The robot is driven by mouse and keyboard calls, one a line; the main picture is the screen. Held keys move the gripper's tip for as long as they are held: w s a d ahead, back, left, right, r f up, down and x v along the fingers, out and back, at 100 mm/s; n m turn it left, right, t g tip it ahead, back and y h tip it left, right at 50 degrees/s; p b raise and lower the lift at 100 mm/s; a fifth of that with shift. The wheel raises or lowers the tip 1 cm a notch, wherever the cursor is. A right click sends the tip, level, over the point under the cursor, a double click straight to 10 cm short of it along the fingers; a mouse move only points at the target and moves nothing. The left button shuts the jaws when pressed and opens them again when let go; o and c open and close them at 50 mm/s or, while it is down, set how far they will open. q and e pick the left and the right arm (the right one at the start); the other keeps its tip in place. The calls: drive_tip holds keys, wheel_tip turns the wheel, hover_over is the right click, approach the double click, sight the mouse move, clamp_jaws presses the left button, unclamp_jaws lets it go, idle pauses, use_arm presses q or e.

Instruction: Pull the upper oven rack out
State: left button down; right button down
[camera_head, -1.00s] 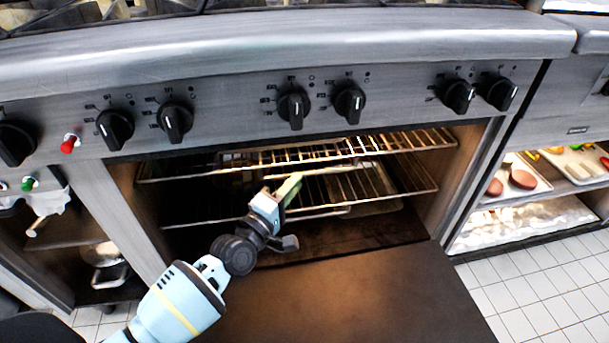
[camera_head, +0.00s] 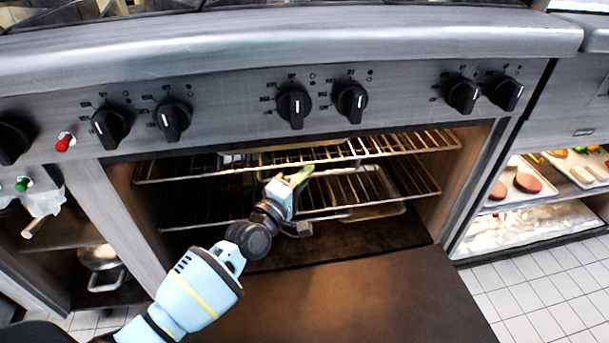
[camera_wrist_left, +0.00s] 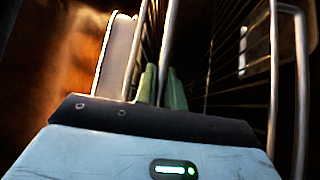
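The upper oven rack (camera_head: 400,146) is a wire rack inside the oven, and its front bar runs across the opening. My left gripper (camera_head: 304,176) is in front of the oven with its green fingertips close to that front bar, near its middle. In the left wrist view the two green fingers (camera_wrist_left: 162,88) stand a little apart, with a metal bar (camera_wrist_left: 167,30) running in line with the gap between them. I cannot tell whether they touch it. The lower oven rack (camera_head: 420,190) lies below. My right gripper is not in view.
The oven door (camera_head: 350,295) is folded down in front. Black knobs (camera_head: 294,106) line the panel above the opening. A shelf with trays of food (camera_head: 545,180) is at the right; a pot (camera_head: 98,258) sits on a shelf at the left.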

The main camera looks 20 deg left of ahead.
use_arm(q)
drive_tip(key=shift+s+d, duration=0.1)
